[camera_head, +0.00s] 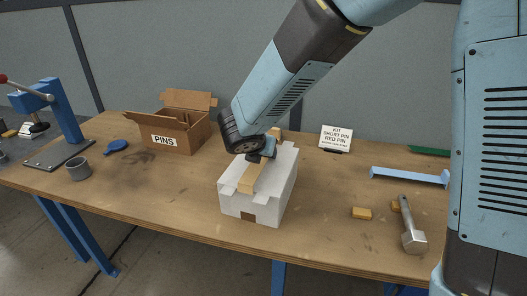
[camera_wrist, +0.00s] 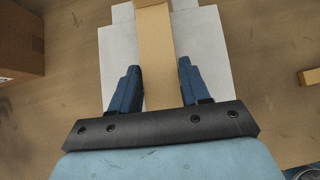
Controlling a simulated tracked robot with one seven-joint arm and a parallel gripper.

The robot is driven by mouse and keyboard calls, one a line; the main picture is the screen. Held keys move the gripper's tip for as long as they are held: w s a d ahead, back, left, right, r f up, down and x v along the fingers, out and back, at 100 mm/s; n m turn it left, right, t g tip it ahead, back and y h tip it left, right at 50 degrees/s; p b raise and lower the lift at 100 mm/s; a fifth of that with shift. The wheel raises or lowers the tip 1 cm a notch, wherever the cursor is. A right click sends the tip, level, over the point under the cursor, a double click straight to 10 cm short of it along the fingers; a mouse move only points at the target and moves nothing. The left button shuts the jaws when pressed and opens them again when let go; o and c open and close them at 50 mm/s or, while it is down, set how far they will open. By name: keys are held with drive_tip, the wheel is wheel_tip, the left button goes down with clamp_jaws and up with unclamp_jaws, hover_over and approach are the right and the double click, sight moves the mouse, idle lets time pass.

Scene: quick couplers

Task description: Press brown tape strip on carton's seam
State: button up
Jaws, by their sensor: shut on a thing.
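A white carton (camera_head: 262,205) stands on the workbench, with a small brown patch low on its front face. A brown tape strip (camera_head: 251,178) runs lengthwise along the middle of its top and hides the seam there. In the wrist view the strip (camera_wrist: 155,35) runs between my fingers over the pale carton top (camera_wrist: 205,45). My gripper (camera_head: 262,157) is low over the carton's top, shut on the strip, one finger at each side (camera_wrist: 158,68). Whether the strip touches the carton along its whole length I cannot tell.
An open cardboard box labelled PINS (camera_head: 170,138) stands left of the carton, with a grey cup (camera_head: 78,169) and a blue press (camera_head: 62,120) farther left. A sign (camera_head: 336,138) stands behind.

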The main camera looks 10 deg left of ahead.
drive_tip(key=shift+f, duration=0.15)
drive_tip(key=o, duration=1)
drive_tip(key=shift+f, duration=0.1)
drive_tip(key=shift+c, duration=0.2)
drive_tip(key=v, duration=1.3)
drive_tip(key=shift+s+r, duration=0.25)
drive_tip(key=shift+s, duration=0.05)
